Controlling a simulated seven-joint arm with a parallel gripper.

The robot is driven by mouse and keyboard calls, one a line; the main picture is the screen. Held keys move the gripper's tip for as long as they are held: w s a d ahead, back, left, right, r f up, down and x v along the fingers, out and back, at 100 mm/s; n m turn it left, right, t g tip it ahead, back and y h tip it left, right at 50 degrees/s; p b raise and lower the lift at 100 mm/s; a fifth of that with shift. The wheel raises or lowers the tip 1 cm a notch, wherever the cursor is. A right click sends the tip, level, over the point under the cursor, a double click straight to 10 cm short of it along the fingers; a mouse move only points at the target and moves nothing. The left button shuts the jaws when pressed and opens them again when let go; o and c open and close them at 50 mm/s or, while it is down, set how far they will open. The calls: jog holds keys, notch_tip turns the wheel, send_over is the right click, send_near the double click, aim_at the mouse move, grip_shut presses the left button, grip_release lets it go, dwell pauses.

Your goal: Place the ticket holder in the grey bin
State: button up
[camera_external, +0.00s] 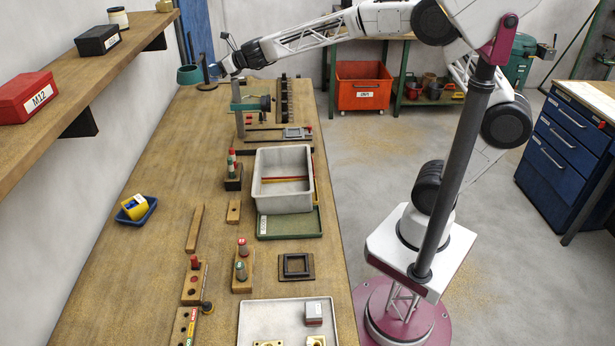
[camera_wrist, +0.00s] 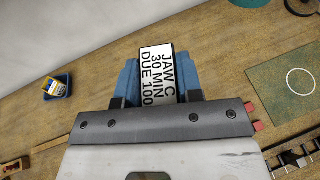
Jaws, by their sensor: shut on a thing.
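In the wrist view, the ticket holder (camera_wrist: 157,75) is a dark-framed plate with a white label reading "JAW C 30 MIN DUE 100". My gripper (camera_wrist: 160,80) is shut on it, with a blue finger on either side. In the external view, my gripper (camera_external: 224,68) is at the far end of the bench; the holder is too small there to tell apart from dark parts nearby. Red and yellow strips show inside the bin. I cannot make the bin out in the wrist view.
A teal round item (camera_external: 190,75) is close beside my gripper. A teal-topped stand (camera_external: 250,103) and a black toothed rack (camera_external: 284,100) lie between my gripper and the bin. A blue tray (camera_external: 137,214) sits at left. A wooden shelf (camera_external: 90,70) overhangs the bench's left.

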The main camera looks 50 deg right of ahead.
jog(key=s+a+f+n+g+y, duration=0.35)
jog(key=s+a, duration=0.75)
jog(key=a, duration=0.4)
jog(key=s+a+f+n+g+y, duration=0.3)
jog(key=s+a+f+n+g, duration=0.15)
jog(key=s+a, duration=0.8)
jog(key=s+a+f+n+g, duration=0.3)
jog(key=s+a, duration=0.2)
jog(key=s, duration=0.5)
jog(key=s+a+f+n+g, duration=0.2)
jog(key=s+a, duration=0.3)
jog(key=s, duration=0.5)
jog(key=s+a+f+n+g, duration=0.3)
jog(key=s+a, duration=0.2)
jog(key=s, duration=0.5)
jog(key=s+f+n+g+h, duration=0.3)
jog(key=s+n+g, duration=0.2)
jog(key=s, duration=1.6)
jog(key=shift+s+d, duration=0.35)
jog(key=shift+s, duration=0.05)
jog(key=shift+f+h, duration=0.15)
jog(key=shift+h, duration=0.1)
send_over(287, 320)
jog(key=shift+f, duration=2.85)
